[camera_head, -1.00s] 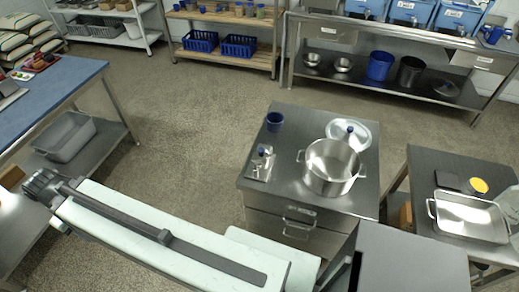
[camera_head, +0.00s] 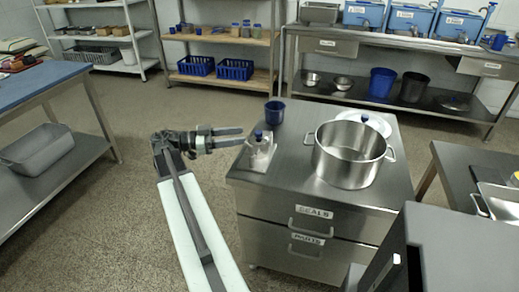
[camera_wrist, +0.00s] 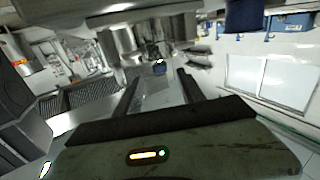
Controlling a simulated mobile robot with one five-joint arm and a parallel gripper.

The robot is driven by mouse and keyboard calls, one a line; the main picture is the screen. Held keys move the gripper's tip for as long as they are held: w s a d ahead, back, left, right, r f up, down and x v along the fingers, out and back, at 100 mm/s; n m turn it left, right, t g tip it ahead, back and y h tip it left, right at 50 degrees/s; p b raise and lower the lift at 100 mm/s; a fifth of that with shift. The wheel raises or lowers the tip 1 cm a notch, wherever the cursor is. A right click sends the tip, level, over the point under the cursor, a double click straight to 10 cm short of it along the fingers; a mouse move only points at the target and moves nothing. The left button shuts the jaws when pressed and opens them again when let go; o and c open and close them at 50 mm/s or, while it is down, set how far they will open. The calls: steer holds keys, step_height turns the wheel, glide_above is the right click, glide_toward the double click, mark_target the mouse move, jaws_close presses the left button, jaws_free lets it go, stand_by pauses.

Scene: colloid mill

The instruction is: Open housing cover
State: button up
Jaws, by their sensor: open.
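The small metal mill (camera_head: 260,154) with a blue knob (camera_head: 259,135) on top stands upright at the left edge of the steel cabinet top. I cannot tell where its housing cover begins. My gripper (camera_head: 243,137) is open and empty, just left of the mill at about the knob's height. Its two fingers point right, towards the mill. In the wrist view the blue knob (camera_wrist: 159,68) shows ahead, between and beyond the fingers of my gripper (camera_wrist: 157,84). A small gap seems to remain, and no contact shows.
On the same cabinet (camera_head: 290,163) a blue cup (camera_head: 275,112) stands behind the mill. A blue-topped table (camera_head: 40,84) is at the left. Open floor lies between.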

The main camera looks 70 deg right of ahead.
mark_target(258, 131)
steer(key=shift+s+r, duration=0.1)
steer(key=shift+s+d, duration=0.1)
steer(key=shift+s, duration=0.1)
steer(key=x, duration=0.7)
steer(key=shift+d, duration=0.1)
jaws_close()
stand_by(1.1)
